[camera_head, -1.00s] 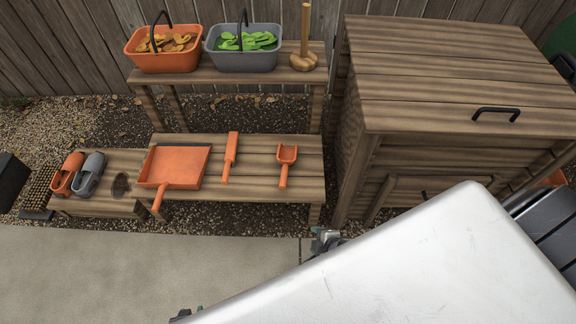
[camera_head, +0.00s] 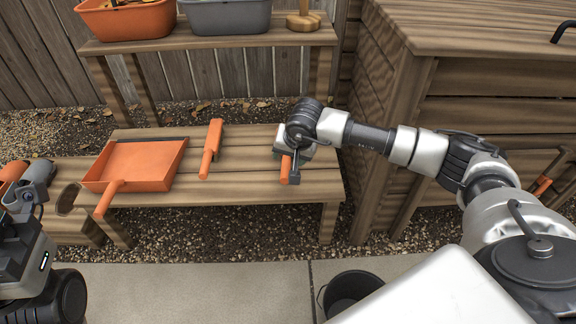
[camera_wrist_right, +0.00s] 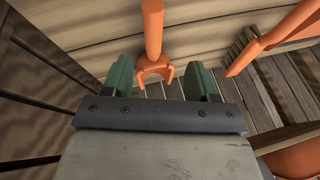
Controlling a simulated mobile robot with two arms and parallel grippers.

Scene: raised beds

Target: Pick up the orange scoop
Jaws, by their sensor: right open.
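The orange scoop lies on the low wooden bench, its handle (camera_head: 286,170) pointing to the bench's near edge. My right gripper (camera_head: 291,160) is over it and hides its head in the head view. In the right wrist view the scoop (camera_wrist_right: 153,35) shows between the two green fingers of my open right gripper (camera_wrist_right: 160,78). The fingers stand apart on either side of it, with gaps; I cannot tell the height between them. Part of my left arm (camera_head: 32,255) shows at the lower left; its jaws are unclear.
An orange brush (camera_head: 211,150) and an orange dustpan (camera_head: 140,165) lie left of the scoop on the bench (camera_head: 240,188). A shelf (camera_head: 210,43) with an orange basket (camera_head: 125,22) and a grey basket (camera_head: 228,17) stands behind. A wooden box (camera_head: 470,90) stands right. A black bucket (camera_head: 350,288) is on the paving.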

